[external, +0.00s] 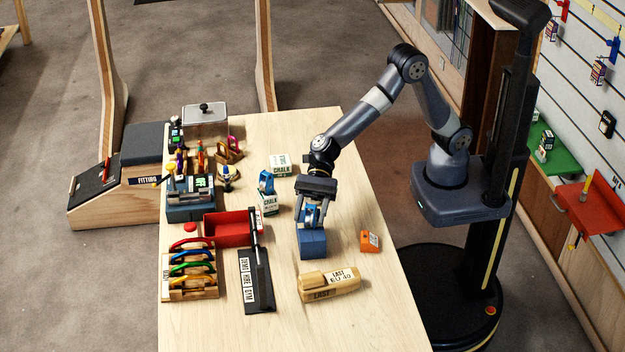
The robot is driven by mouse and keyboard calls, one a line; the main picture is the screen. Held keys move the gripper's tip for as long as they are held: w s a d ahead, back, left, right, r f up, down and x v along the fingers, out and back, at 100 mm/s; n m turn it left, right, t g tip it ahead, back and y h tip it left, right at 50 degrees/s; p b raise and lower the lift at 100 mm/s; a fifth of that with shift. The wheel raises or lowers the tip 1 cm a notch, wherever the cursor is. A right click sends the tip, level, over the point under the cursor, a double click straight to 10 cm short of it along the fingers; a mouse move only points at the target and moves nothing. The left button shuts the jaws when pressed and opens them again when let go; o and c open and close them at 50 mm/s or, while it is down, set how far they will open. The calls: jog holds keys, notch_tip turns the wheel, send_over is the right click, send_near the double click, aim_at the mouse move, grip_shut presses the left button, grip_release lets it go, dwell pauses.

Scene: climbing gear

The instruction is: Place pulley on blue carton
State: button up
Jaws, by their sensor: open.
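The blue carton (313,244) stands on the wooden table, right of the middle. My gripper (313,211) points down directly over it, with its jaws open. A blue and silver pulley (312,218) shows between the fingers, at the carton's top. It seems to rest on the carton, but the fingers partly hide it and I cannot see the contact clearly.
An orange box (370,241) stands right of the carton, and a wooden shoe last (330,285) lies in front. A black labelled tray (257,280), red bin (228,229) and carabiner rack (190,271) are left. Another chalk box (283,165) is behind. The table's right front is clear.

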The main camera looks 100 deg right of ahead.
jog(key=b+v, duration=0.1)
jog(key=v, duration=1.1)
jog(key=shift+s, duration=0.1)
